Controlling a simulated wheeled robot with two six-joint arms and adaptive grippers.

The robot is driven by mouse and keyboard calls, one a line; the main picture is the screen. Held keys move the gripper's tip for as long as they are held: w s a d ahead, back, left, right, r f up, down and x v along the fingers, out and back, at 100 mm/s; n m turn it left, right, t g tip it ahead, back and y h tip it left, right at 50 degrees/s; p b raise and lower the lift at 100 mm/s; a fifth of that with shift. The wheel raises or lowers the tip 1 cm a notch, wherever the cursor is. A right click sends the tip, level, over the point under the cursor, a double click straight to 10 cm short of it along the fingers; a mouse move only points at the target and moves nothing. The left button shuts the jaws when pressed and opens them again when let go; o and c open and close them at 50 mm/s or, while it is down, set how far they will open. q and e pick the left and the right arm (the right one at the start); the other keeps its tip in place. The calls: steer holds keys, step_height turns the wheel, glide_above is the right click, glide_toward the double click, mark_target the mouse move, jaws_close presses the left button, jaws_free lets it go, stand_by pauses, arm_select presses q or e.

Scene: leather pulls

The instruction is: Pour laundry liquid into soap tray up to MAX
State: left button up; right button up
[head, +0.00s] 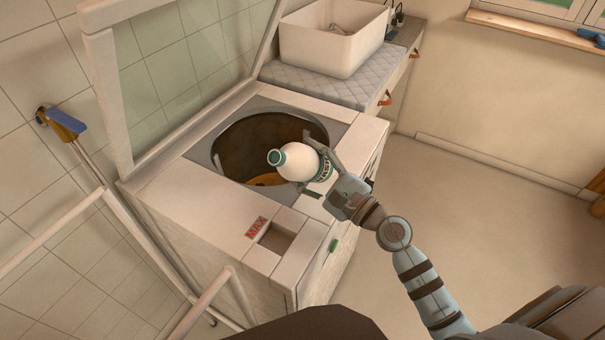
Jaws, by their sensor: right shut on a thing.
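The soap tray (283,241) is a small rectangular recess in the front part of the washer top (156,186), below the bottle in the picture. A red MAX mark (256,227) is at its left. I cannot make out liquid in the tray. My left gripper is not in view.
The washer's raised lid (108,85) stands open at the left. Behind, a white bin (331,45) sits on a quilted pad (325,86). A handrail (50,233) runs along the left, with a blue-topped handle (66,121) near it. The floor at right is clear.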

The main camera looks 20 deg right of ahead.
steer(key=shift+w+d+f+n+y+b, duration=0.15)
steer(key=shift+w+d+f+n+b, duration=0.15)
steer(key=shift+n+b, duration=0.75)
steer(key=shift+w+d+f+n+y+b, duration=0.2)
steer(key=shift+d+f+n+b, duration=0.3)
steer(key=shift+b, duration=0.9)
steer(key=shift+w+d+f+n+y+b, duration=0.15)
steer(key=shift+w+d+n+b, duration=0.1)
steer(key=shift+n+b, duration=0.85)
steer(key=shift+r, duration=0.15)
steer(key=b, duration=0.1)
steer(key=n+b, duration=0.1)
steer(key=b, duration=0.1)
steer(key=shift+w+d+f+n, duration=0.1)
steer(key=shift+d+f+n, duration=0.15)
steer(key=shift+f, duration=0.15)
steer(key=shift+d+b, duration=0.1)
steer(key=shift+b, duration=0.3)
